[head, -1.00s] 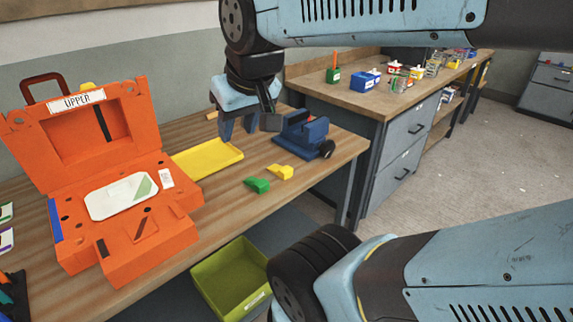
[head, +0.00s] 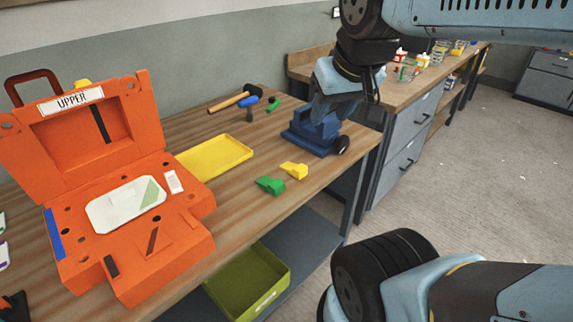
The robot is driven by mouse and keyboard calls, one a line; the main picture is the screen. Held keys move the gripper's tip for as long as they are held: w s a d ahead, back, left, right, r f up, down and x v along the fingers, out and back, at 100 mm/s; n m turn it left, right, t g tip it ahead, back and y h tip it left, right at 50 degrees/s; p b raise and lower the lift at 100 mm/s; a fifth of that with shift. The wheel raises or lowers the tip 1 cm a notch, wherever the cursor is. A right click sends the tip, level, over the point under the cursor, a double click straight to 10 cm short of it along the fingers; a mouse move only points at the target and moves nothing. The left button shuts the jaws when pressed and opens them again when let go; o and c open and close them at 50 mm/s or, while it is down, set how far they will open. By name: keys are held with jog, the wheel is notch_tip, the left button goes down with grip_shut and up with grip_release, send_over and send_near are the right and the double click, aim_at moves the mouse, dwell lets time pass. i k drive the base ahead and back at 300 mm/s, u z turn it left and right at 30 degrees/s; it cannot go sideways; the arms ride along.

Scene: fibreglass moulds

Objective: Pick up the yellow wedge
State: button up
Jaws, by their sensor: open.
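The yellow wedge (head: 293,170) lies on the wooden bench near its front edge. A green wedge (head: 270,185) lies just to its left and nearer the edge. My gripper (head: 325,112) is open and hangs over the blue vise (head: 314,135), up and to the right of the yellow wedge and apart from it. Its fingertips are partly lost against the vise, so I cannot tell whether they touch it.
A yellow tray (head: 214,158) lies behind the wedges, beside the open orange mould case (head: 130,215) marked UPPER. A hammer (head: 235,99) and small tools lie at the back. A green bin (head: 249,285) sits below the bench. Bench around the wedges is clear.

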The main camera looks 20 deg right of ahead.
aim_at(300, 171)
jog(key=z, duration=0.85)
jog(key=k, duration=0.65)
jog(key=u, duration=0.55)
